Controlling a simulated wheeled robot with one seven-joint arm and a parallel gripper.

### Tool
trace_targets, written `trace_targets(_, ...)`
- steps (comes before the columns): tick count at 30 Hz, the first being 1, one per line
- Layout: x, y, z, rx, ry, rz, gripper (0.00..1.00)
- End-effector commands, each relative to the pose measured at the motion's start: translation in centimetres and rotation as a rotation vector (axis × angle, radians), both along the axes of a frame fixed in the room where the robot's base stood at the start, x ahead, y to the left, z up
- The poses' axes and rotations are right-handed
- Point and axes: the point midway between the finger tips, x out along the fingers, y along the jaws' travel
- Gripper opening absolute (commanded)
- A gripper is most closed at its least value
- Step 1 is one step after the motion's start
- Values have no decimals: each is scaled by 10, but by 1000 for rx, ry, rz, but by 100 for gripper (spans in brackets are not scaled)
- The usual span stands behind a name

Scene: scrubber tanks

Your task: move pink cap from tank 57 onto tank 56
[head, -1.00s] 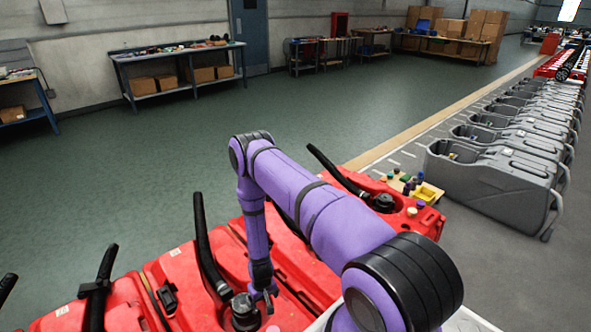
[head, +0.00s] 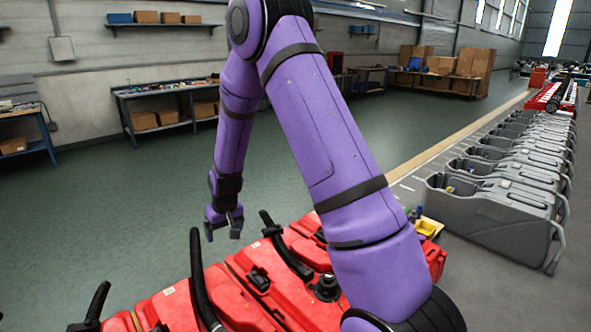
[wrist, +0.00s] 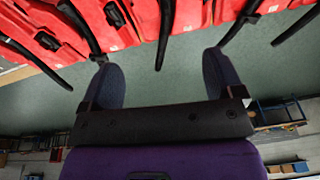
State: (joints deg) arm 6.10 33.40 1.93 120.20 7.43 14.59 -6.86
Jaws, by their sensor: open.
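Several red tanks (head: 283,262) with black hoses stand in a row below my arm. The numbers of tanks 56 and 57 cannot be read, so I cannot tell which tank is which. No pink cap can be made out in either current view. My gripper (head: 222,238) hangs in the air beyond the far side of the tanks, its fingers apart. In the wrist view, my gripper (wrist: 158,58) is open with nothing between its fingers. The red tanks (wrist: 90,15) lie along the top of that view, apart from the fingers.
A black cap (head: 326,288) sits on one tank, with a black hose (head: 287,250) beside it. A yellow tray (head: 428,227) is partly hidden by my arm. Grey tanks (head: 500,205) line the right. Open green floor (head: 110,220) lies beyond the red tanks.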

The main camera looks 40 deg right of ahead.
Motion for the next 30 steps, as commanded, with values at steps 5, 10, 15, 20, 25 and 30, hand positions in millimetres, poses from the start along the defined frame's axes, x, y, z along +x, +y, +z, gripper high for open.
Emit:
trace_targets(5, -21, 7, 75, -5, -38, 17, 87)
trace_targets(10, -50, 14, 136, -11, -68, 30, 87)
trace_targets(15, -86, 20, 189, -17, -96, 41, 87)
trace_targets(20, -125, 26, 232, -24, -124, 50, 87)
trace_targets(25, -172, 30, 269, -32, -153, 57, 87)
trace_targets(30, -221, 33, 297, -39, -182, 63, 87)
